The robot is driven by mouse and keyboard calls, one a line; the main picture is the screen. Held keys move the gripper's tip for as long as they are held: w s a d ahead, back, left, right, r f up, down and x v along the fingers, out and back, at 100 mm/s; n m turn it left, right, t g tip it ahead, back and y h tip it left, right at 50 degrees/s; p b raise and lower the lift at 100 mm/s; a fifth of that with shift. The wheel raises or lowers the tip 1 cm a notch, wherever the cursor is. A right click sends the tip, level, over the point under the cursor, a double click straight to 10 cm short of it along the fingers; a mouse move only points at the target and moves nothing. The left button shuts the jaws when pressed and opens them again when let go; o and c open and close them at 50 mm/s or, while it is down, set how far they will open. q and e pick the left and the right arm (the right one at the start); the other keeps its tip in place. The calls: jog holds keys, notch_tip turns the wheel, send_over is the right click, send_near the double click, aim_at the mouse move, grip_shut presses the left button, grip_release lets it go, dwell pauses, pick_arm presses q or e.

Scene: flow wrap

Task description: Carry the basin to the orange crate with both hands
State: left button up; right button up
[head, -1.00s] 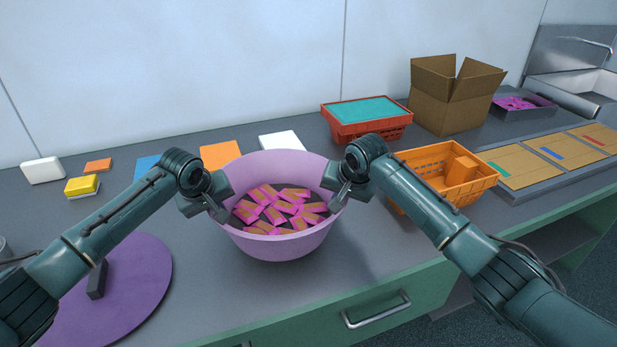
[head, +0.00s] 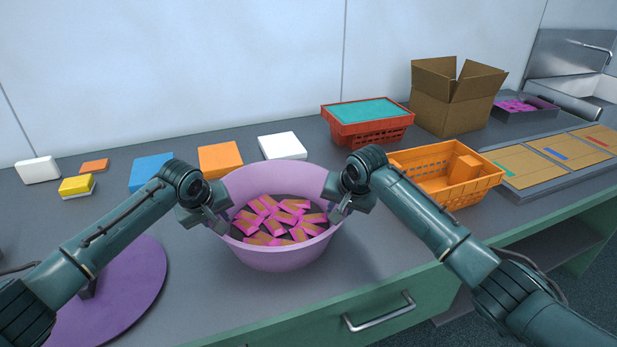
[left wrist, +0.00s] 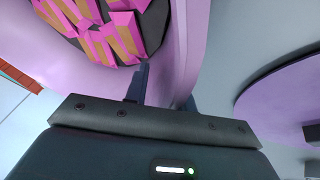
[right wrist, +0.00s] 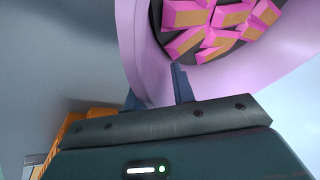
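The basin (head: 275,257) is a round pink-purple tub holding several pink-and-tan wrapped pieces (head: 282,212). It is near the middle of the head view; whether it touches the counter is unclear. My left gripper (head: 222,222) is shut on its left rim, with one finger inside and one outside the wall in the left wrist view (left wrist: 165,85). My right gripper (head: 338,208) is shut on the right rim, also with a finger each side in the right wrist view (right wrist: 158,88). The orange crate (head: 432,194) stands to the right, beyond my right forearm, with an orange block inside.
A red crate with a teal top (head: 368,132) and an open cardboard box (head: 448,108) stand behind. Flat blue (head: 152,171), orange (head: 220,160) and white (head: 282,146) blocks lie behind the basin. A purple disc (head: 130,290) is at front left; a tray of tan panels (head: 535,170) at right.

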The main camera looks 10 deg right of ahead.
jog(key=shift+a, duration=0.1)
jog(key=shift+s+r, duration=0.25)
jog(key=shift+r, duration=0.2)
pick_arm(q)
jog(key=v, duration=1.2)
pick_arm(e)
jog(key=v, duration=1.1)
pick_arm(q)
jog(key=shift+s+f, duration=0.1)
pick_arm(e)
jog(key=shift+s+f, duration=0.1)
